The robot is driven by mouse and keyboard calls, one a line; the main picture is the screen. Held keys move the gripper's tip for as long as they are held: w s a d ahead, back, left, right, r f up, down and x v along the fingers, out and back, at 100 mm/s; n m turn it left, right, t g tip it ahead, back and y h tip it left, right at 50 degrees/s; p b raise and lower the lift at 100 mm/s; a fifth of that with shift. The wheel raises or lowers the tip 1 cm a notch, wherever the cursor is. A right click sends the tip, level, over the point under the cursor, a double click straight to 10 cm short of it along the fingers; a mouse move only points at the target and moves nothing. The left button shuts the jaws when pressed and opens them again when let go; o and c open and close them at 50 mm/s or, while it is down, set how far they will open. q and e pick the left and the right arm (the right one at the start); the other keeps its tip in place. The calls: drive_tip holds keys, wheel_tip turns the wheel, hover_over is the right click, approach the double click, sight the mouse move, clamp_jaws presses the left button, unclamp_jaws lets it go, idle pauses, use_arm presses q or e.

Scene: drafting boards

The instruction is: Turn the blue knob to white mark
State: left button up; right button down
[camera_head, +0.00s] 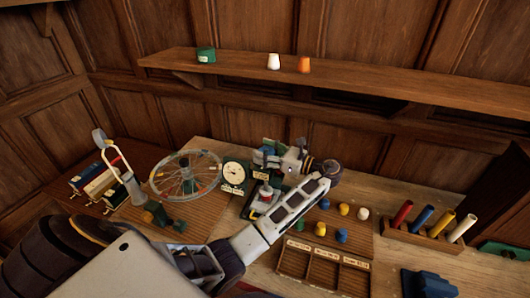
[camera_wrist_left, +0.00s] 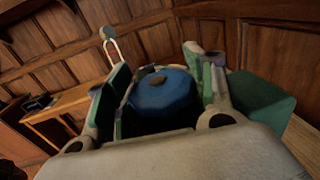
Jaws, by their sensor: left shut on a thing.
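The blue knob (camera_wrist_left: 163,97) is round, with a small brown mark on its top, and fills the middle of the left wrist view. My left gripper (camera_wrist_left: 160,100) is shut on it, one green-padded finger on each side. I cannot make out the white mark in either view. My right gripper is not in view.
A spoked wheel (camera_head: 185,177) and a white-faced dial (camera_head: 234,174) stand left of the gripper. Several coloured pegs (camera_head: 341,235), a compartment tray (camera_head: 324,267) and a rack of coloured cylinders (camera_head: 430,233) lie to the right. A wall shelf (camera_head: 350,79) runs above.

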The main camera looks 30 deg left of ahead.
sight(265, 151)
use_arm(q)
drive_tip(key=shift+n+g+h, duration=0.3)
drive_tip(key=shift+n+g, duration=0.6)
drive_tip(key=shift+g, duration=0.5)
drive_tip(key=shift+n+g, duration=0.5)
drive_tip(key=shift+g, duration=0.3)
drive_tip(key=o, duration=1)
drive_tip(key=shift+o, duration=0.2)
drive_tip(key=shift+r, duration=0.15)
drive_tip(key=shift+r, duration=4.9)
